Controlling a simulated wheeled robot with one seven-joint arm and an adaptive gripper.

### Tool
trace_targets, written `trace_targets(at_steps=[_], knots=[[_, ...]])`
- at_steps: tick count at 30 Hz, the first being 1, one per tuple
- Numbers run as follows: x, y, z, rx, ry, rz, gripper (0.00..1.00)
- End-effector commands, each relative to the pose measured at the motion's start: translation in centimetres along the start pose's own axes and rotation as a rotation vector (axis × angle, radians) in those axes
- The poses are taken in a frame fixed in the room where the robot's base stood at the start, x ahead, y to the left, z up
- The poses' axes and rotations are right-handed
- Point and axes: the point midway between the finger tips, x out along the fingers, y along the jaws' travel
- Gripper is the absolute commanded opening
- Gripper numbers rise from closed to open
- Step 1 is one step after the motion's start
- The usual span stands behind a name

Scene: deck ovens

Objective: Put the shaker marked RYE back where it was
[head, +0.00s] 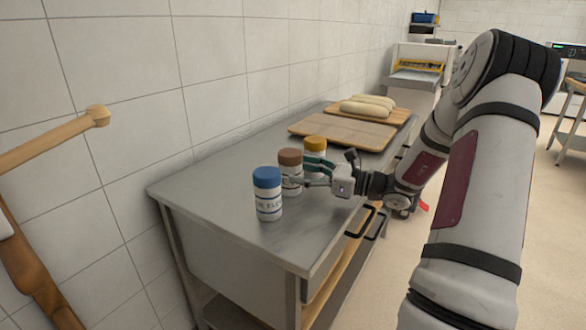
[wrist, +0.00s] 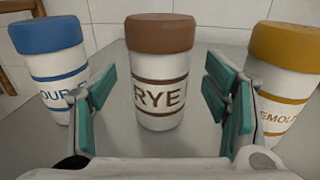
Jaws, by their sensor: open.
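The shaker marked RYE (wrist: 160,72) has a brown lid and a white body with brown bands. It stands upright on the metal counter, and it also shows in the head view (head: 290,160) between the blue-lidded and yellow-lidded shakers. My gripper (head: 311,171) is open at the counter. In the wrist view its green-padded fingers (wrist: 163,98) are spread, one to each side of the RYE shaker in the picture. I cannot tell whether a pad touches it. The lower end of the shaker shows above the gripper's body.
A blue-lidded shaker (head: 268,200) marked FLOUR stands nearer the counter's front end. A yellow-lidded shaker (head: 315,145), partly marked EMOU in the wrist view (wrist: 283,100), stands beyond. Wooden boards (head: 343,132) lie farther back, one with loaves (head: 367,107). The counter's left front is clear.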

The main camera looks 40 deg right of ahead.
Motion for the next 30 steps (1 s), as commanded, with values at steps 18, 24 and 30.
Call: trace_targets(at_steps=[18, 24, 30], knots=[[-8.2, 0.0, 0.0, 0.0, 0.0, -0.001, 0.7], [-8.2, 0.0, 0.0, 0.0, 0.0, -0.001, 0.7], [-8.2, 0.0, 0.0, 0.0, 0.0, -0.001, 0.7]])
